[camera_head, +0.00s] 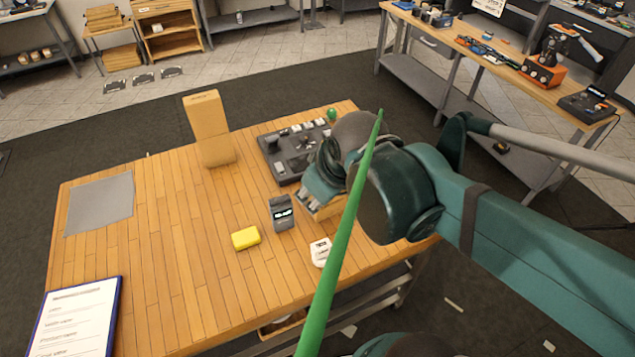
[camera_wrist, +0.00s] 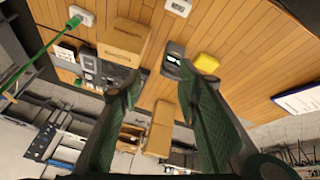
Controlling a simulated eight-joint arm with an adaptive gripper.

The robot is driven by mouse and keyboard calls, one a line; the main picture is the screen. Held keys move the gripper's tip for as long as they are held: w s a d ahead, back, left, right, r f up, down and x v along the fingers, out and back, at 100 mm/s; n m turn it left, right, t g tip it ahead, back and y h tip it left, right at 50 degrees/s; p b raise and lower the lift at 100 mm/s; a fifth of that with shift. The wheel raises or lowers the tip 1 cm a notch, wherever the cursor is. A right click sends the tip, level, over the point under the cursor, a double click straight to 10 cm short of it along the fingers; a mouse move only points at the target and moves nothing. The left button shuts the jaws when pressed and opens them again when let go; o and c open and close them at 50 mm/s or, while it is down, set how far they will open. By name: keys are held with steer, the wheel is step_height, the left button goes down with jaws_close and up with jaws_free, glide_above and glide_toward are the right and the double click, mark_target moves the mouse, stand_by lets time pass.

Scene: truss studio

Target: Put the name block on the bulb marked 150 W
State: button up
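My gripper (camera_wrist: 162,70) is open, with its two dark green fingers apart in the wrist view. In the head view it is above the right part of the wooden table and partly hidden by my arm. A dark grey block with a white-lettered label (camera_head: 282,213) stands on the table, left of my gripper; it also shows beyond the fingertips in the wrist view (camera_wrist: 171,62). I cannot read its label surely. A tan box (camera_wrist: 122,40) is near the left fingertip. I cannot make out any bulb or a 150 W mark.
A dark tray (camera_head: 273,166) with small items is behind the block. A tall tan block (camera_head: 208,130) stands at the back. A yellow sponge (camera_head: 246,238), a white device (camera_head: 320,252), a grey mat (camera_head: 98,203) and a clipboard (camera_head: 77,318) lie on the table. A green rod (camera_head: 345,235) crosses the view.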

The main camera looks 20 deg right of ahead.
step_height(320, 180, up, 3)
steer(key=m+t, duration=0.1)
steer(key=m, duration=0.3)
steer(key=shift+s+r+t, duration=0.1)
steer(key=shift+r+t, duration=0.1)
steer(key=shift+t, duration=0.2)
steer(key=shift+f, duration=0.15)
step_height(320, 180, down, 10)
steer(key=b, duration=1)
stand_by(0.6)
